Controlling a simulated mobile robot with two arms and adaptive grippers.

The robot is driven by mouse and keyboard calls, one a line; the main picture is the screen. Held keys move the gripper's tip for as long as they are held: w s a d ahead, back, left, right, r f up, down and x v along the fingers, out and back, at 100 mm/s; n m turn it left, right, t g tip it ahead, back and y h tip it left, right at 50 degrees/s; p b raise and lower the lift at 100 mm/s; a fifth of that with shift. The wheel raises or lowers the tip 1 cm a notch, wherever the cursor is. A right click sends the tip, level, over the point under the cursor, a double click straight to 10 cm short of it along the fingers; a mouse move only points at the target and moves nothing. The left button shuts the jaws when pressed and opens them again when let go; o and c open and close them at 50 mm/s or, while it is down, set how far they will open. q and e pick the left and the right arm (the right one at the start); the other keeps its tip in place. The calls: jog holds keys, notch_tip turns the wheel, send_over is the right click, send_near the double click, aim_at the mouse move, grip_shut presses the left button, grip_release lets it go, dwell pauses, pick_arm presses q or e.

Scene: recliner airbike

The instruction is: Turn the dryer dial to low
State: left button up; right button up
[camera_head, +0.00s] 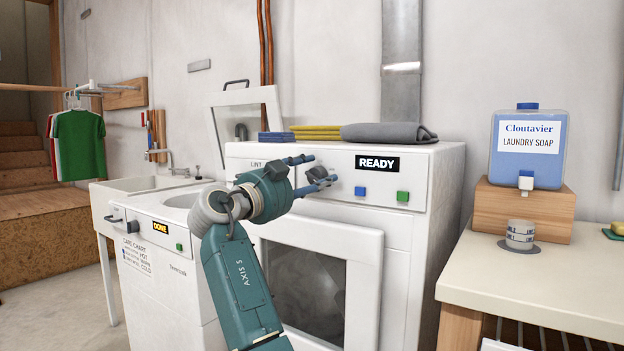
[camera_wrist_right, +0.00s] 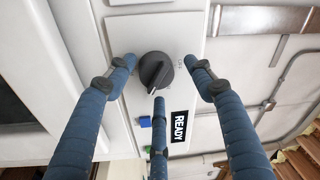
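The white dryer (camera_head: 449,200) stands in the middle of the head view. Its front panel has a READY display, a blue button (camera_head: 360,191) and a green button (camera_head: 403,197). The dark round dial (camera_wrist_right: 155,72) shows clearly in the right wrist view, with a raised grip bar and a light pointer line. My right gripper (camera_head: 318,170) is at the panel, left of the display. Its three blue fingers are spread open around the dial in the wrist view, with gaps visible beside it. My left gripper is out of view.
Folded cloths (camera_head: 388,133) lie on the dryer top. A washer (camera_head: 165,262) with an open lid stands left, marked DONE. A table (camera_head: 542,281) at right holds a soap dispenser (camera_head: 528,148) and a cup (camera_head: 520,235).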

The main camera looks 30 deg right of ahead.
jog(key=shift+w+f, duration=0.1)
jog(key=shift+a, duration=0.25)
jog(key=v, duration=1.1)
jog(key=shift+s+a, duration=0.25)
